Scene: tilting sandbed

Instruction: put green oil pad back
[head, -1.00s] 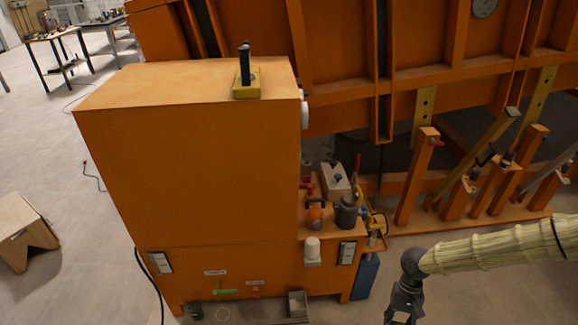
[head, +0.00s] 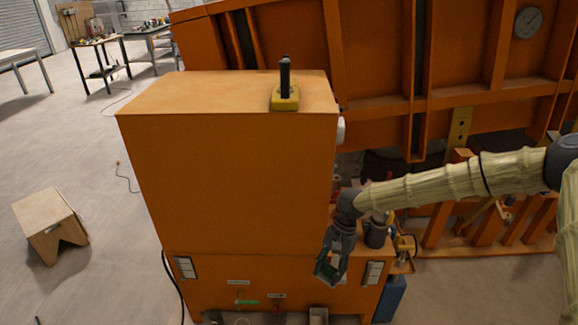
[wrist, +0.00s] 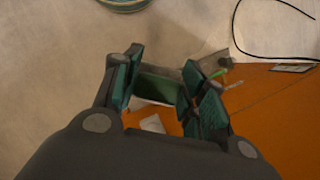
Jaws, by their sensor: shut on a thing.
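My gripper (head: 329,270) is in front of the lower right part of the orange cabinet (head: 235,170) in the head view, pointing down. In the wrist view my gripper (wrist: 163,84) has its teal-padded fingers shut on a dark green flat piece, the green oil pad (wrist: 158,86). The pad lies between the two fingers, with a pale edge below it. In the head view the pad is hard to tell from the fingers.
A yellow control box (head: 285,98) with a black upright handle stands on the cabinet. A dark can (head: 376,232) stands behind my wrist. A small green handle (head: 247,301) is low on the cabinet front.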

